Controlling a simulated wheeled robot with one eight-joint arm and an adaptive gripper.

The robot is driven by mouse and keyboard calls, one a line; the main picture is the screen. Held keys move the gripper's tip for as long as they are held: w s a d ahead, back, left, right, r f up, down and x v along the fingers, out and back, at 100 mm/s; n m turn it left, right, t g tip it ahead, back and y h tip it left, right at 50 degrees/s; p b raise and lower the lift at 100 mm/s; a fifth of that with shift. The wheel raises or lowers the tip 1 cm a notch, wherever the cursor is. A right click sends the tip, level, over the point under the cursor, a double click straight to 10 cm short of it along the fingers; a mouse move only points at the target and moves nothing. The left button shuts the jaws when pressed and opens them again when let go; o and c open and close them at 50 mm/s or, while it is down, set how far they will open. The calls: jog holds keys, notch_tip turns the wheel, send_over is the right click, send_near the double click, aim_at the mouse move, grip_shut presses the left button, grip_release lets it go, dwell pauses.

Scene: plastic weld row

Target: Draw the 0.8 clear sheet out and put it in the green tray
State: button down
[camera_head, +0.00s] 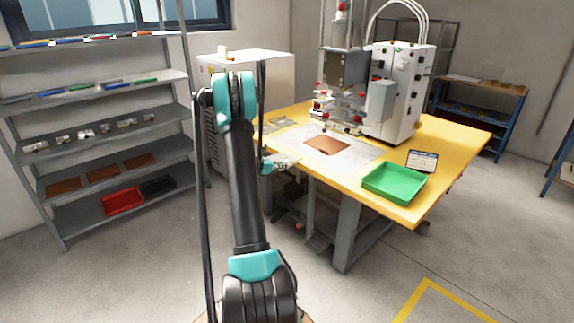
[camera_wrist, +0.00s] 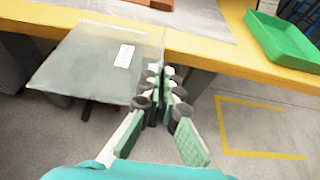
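My gripper (camera_wrist: 160,88) has its fingertips close together at the right edge of a clear sheet (camera_wrist: 85,65) and looks shut on it. The sheet is thin and see-through, with a white label (camera_wrist: 124,56) whose print I cannot read. In the wrist view it lies out in front of the yellow table edge, with floor visible below it. In the head view my gripper (camera_head: 278,164) is at the table's left front edge, and the sheet is hard to make out there. The green tray (camera_head: 388,194) sits empty on the table's right front corner; it also shows in the wrist view (camera_wrist: 272,46).
A white machine (camera_head: 398,95) stands on the yellow table (camera_head: 455,150). A brown sheet (camera_head: 326,145) lies on a grey plate (camera_head: 362,157) before it. A small card (camera_head: 422,160) stands behind the tray. Shelves (camera_head: 95,120) stand at the left; the front floor is clear.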

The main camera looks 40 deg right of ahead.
jog(key=s+a, duration=0.1)
jog(key=a, duration=1.1)
jog(key=shift+a, duration=0.25)
dwell(0.5)
